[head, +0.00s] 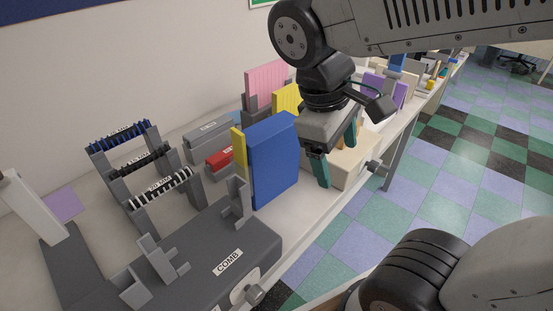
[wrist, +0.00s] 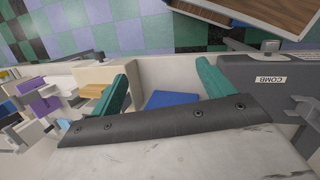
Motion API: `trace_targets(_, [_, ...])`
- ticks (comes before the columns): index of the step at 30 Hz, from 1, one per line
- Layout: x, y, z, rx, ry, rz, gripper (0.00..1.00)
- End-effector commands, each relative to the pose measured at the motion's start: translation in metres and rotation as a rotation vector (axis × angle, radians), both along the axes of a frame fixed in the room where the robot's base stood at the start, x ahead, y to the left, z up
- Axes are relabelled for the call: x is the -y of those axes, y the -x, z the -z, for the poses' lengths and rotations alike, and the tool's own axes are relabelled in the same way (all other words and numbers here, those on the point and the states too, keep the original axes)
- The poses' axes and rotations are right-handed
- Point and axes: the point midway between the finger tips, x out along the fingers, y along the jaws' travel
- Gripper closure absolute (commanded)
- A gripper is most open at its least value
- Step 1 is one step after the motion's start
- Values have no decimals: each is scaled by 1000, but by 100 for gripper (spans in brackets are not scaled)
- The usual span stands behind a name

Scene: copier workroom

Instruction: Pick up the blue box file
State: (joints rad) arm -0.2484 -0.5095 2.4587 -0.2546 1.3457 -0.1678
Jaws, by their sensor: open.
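The blue box file (head: 273,160) stands upright on the worktop near its front edge, behind the grey comb machine, with a yellow file (head: 240,152) against its left side. My gripper (head: 336,155) has two teal fingers, open and empty, just right of the blue box file in the head view. In the wrist view a flat blue surface, probably the box file (wrist: 170,98), shows low between the spread fingers of my gripper (wrist: 165,72). Part of it is hidden behind the dark gripper edge. I cannot tell whether a finger touches it.
The grey comb machine (head: 205,258) fills the near worktop. A rack of combs (head: 150,170) stands left. Pink (head: 267,82) and yellow (head: 286,98) files stand behind, and a pale wooden box (head: 347,164) lies right. The checkered floor (head: 455,150) is clear beyond the edge.

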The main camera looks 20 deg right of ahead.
Motion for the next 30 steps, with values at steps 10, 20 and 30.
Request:
trace_targets(10, [-67, -86, 1, -371, 520, -757, 20])
trace_targets(20, [-143, -125, 8, -538, 858, -1113, 20])
trace_targets(30, [-141, -132, 16, -565, 893, -1152, 20])
